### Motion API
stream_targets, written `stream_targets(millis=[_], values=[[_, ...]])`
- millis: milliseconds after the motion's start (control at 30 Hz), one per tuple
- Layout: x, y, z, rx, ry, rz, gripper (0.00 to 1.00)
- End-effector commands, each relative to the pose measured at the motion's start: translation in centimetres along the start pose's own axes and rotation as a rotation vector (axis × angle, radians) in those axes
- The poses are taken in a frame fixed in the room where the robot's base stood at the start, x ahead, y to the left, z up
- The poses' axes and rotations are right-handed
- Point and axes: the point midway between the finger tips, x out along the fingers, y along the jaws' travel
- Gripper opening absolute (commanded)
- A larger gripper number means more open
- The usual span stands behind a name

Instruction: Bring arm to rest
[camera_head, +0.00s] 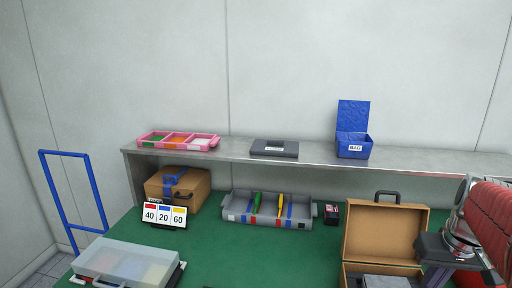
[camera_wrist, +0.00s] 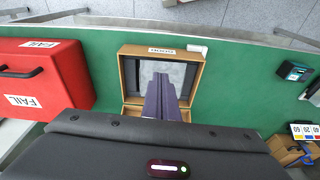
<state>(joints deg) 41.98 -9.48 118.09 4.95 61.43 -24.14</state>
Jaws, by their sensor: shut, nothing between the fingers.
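My gripper (camera_wrist: 160,82) shows in the wrist view as two purple-grey fingers pressed together, shut and empty. It is above the open tan case (camera_wrist: 125,80) and hides part of its inside. A grey panel shows inside the case. In the head view my gripper (camera_head: 438,275) hangs from the dark wrist block at the lower right, in front of the open tan case (camera_head: 383,232). Its fingertips are cut off or hard to make out there. I cannot tell the height of the fingers above the case.
A red case marked FAIL (camera_wrist: 45,80) lies beside the tan case. On the green table (camera_head: 265,252) are a grey tray (camera_head: 268,222), a closed brown case (camera_head: 195,188), a number sign (camera_head: 164,215) and a clear-lidded box (camera_head: 125,262). A shelf (camera_head: 225,153) runs behind.

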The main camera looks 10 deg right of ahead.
Motion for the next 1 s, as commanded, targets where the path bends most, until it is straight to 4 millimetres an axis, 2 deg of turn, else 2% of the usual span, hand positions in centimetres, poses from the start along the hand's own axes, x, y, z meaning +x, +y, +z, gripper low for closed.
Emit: stream_targets(millis=[133, 267, 567, 800, 1000], values=[[1.2, -0.2, 1.4, 0.091, -0.006, 0.011, 0.0], [1.4, -2.2, 2.4, 0.12, 0.013, 0.021, 0.0], [0.9, -8.3, 4.7, 0.081, 0.082, 0.021, 0.0], [0.3, -13.8, 7.3, -0.013, 0.153, -0.005, 0.0], [-0.4, -17.7, 9.5, -0.125, 0.212, -0.038, 0.0]])
